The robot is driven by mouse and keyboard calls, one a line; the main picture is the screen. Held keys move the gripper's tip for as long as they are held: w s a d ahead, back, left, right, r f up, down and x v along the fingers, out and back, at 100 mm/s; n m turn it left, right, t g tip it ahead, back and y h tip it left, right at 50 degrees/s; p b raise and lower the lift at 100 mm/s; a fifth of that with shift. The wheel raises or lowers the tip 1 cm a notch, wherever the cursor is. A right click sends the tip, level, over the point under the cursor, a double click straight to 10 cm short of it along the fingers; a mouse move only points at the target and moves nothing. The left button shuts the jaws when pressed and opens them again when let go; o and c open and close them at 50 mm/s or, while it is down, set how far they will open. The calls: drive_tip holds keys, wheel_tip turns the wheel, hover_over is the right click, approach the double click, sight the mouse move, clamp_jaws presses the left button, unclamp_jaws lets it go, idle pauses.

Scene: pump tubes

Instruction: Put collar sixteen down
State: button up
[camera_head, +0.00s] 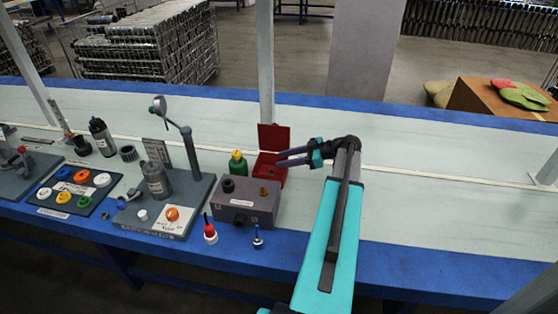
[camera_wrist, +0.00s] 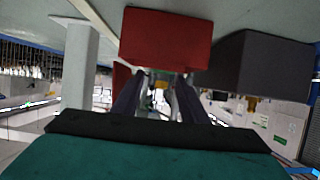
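My gripper (camera_head: 280,160) is level with the red box, its fingertips at that box's right side. In the wrist view the two fingers (camera_wrist: 161,76) stand apart, and I see nothing clearly held between them. No part can be read as collar sixteen. A dark ring (camera_head: 128,153) lies on the bench at the left. Another dark round piece (camera_head: 228,185) sits on the grey block (camera_head: 240,214), beside a brass piece (camera_head: 263,191). The open red box (camera_head: 269,172) stands behind the block; a red box face (camera_wrist: 165,40) fills the top of the wrist view.
A green bottle (camera_head: 238,163) with a yellow cap stands left of the red box. A grey stand (camera_head: 188,212) and a tray of coloured rings (camera_head: 95,198) are farther left. Two small tools (camera_head: 210,233) stand in front of the block. The bench (camera_head: 440,215) is clear at right.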

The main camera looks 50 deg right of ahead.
drive_tip(key=v, duration=0.8)
drive_tip(key=shift+s+d+r+b, duration=0.15)
drive_tip(key=shift+s+d+b, duration=0.1)
drive_tip(key=shift+b, duration=0.1)
idle(0.3)
